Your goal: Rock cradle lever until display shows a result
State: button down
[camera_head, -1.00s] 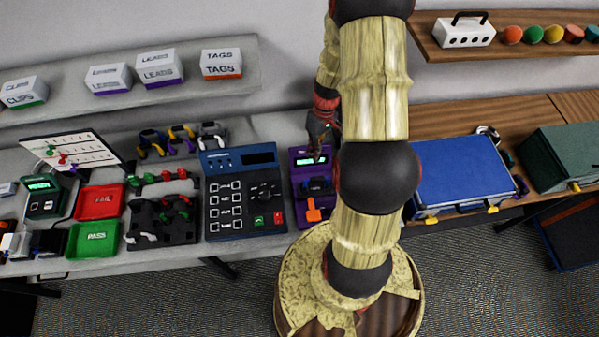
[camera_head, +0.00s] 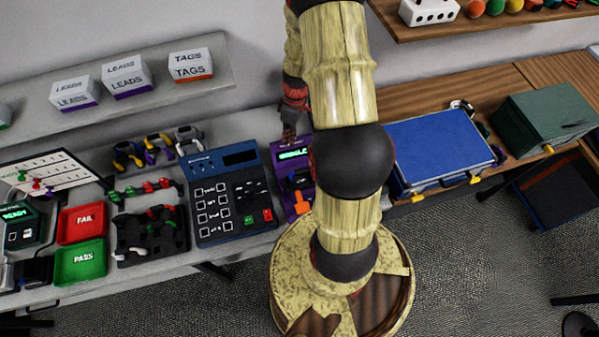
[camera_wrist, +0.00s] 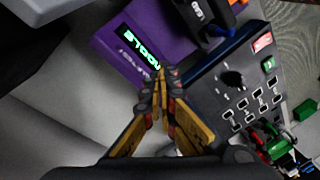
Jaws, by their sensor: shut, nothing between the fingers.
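The purple cradle device (camera_head: 283,170) stands on the bench, partly hidden by my arm in the head view. Its display (camera_head: 293,154) is lit with green text that I cannot read surely. An orange lever (camera_head: 301,203) sits at its front, close to my arm. In the wrist view the purple body (camera_wrist: 165,25) and lit display (camera_wrist: 141,47) are near, with the orange lever (camera_wrist: 238,6) at the top edge. My gripper (camera_wrist: 160,74) is shut and empty, its tips over or beside the purple device near the display. I cannot tell whether they touch it.
A dark blue tester panel (camera_head: 231,194) with buttons stands directly left of the device. A blue case (camera_head: 440,150) lies to the right. Red (camera_head: 82,223) and green (camera_head: 80,263) trays and cable racks are farther left. A shelf with labelled boxes (camera_head: 190,66) runs behind.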

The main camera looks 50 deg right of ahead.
jog(key=s+a+f+b, duration=0.3)
jog(key=s+f, duration=0.1)
jog(key=s, duration=0.1)
jog(key=shift+f, duration=0.4)
jog(key=shift+s+a+f, duration=0.1)
jog(key=shift+s+a, duration=0.05)
jog(key=shift+s, duration=0.05)
dwell(1.1)
jog(key=shift+s+a+f+b, duration=0.15)
jog(key=shift+s+b, duration=0.1)
jog(key=shift+b, duration=0.15)
jog(key=shift+s+a+f+b, duration=0.3)
jog(key=shift+s+f+b, duration=0.1)
jog(key=shift+b, duration=0.15)
dwell(1.3)
jog(key=shift+w+d+r+p, duration=0.35)
jog(key=shift+w+d+r, duration=0.1)
jog(key=shift+w+r, duration=0.25)
jog(key=shift+w, duration=0.1)
jog(key=shift+w+d+r+p, duration=0.4)
jog(key=shift+w+d+r, duration=0.15)
jog(key=shift+w+r, duration=0.25)
jog(key=shift+w+d+r+p, duration=0.4)
jog(key=shift+w+d+r, duration=0.1)
jog(key=shift+w+r, duration=0.25)
